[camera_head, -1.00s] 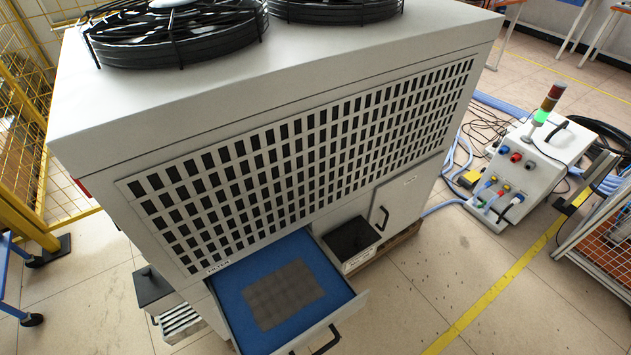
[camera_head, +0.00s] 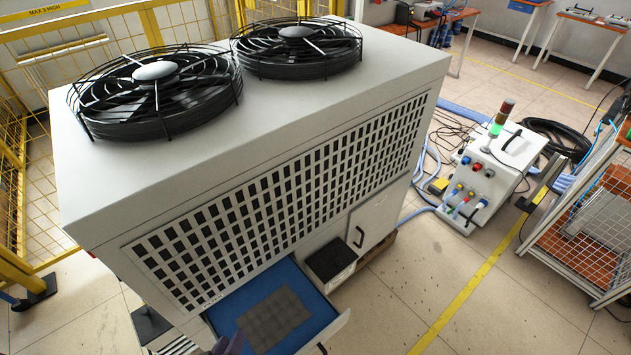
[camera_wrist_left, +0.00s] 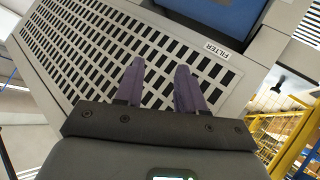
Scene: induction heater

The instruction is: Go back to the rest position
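My left gripper (camera_head: 230,345) shows only as dark purple fingertips at the bottom edge of the head view, in front of the open blue-lined drawer (camera_head: 228,308). In the left wrist view the two purple fingers of my left gripper (camera_wrist_left: 159,70) stand apart with nothing between them. Behind them is the slotted filter grille (camera_wrist_left: 85,40) of the machine. My right gripper is in neither current view.
The large grey machine (camera_head: 250,135) with two black fans fills the middle. A grey mesh panel (camera_head: 273,318) lies in the drawer. A black bin (camera_head: 331,263) sits beside it. A control box (camera_head: 485,175) and a wire cart (camera_head: 580,235) stand right.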

